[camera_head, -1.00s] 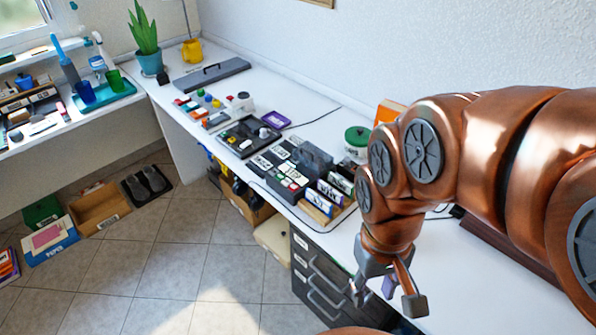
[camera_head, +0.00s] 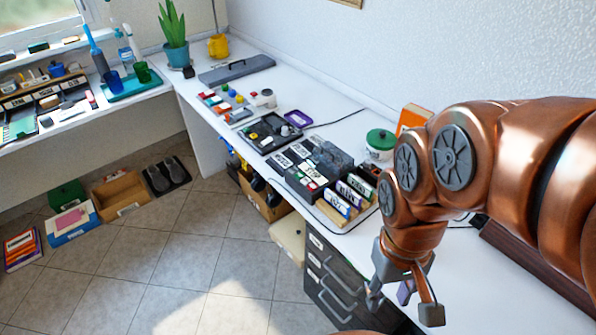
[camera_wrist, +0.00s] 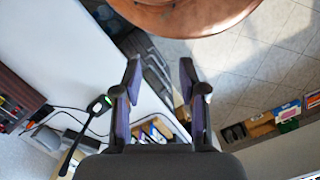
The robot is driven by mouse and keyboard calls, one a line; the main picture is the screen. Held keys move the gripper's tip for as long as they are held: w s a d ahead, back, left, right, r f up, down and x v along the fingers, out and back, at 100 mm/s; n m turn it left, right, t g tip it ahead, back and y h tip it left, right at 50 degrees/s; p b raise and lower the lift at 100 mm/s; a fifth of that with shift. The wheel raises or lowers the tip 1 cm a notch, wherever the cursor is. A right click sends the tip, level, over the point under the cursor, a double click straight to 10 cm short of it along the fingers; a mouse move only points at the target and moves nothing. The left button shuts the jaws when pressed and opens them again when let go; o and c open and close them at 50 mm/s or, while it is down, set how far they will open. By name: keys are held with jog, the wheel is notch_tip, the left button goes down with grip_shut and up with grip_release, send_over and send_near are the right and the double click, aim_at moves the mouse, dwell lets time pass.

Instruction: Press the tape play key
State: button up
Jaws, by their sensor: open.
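A dark tape machine (camera_head: 312,168) with several white-labelled keys sits on the long white desk in the head view. The labels are too small to read surely, so I cannot tell which key is play. My gripper (camera_head: 403,303) hangs pointing down in front of the desk's near edge, to the right of and nearer than the machine, and touches no key. In the wrist view my gripper (camera_wrist: 160,88) has its two fingers apart with nothing between them.
Labelled cases in a wooden rack (camera_head: 345,203) stand right beside the machine. A green-lidded jar (camera_head: 380,145) is behind it. A black tray (camera_head: 270,133) lies to its left. Dark drawers (camera_head: 335,285) stand under the desk. The tiled floor (camera_head: 190,260) in front is largely clear.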

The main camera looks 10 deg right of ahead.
grip_shut()
dwell(0.3)
dwell(1.2)
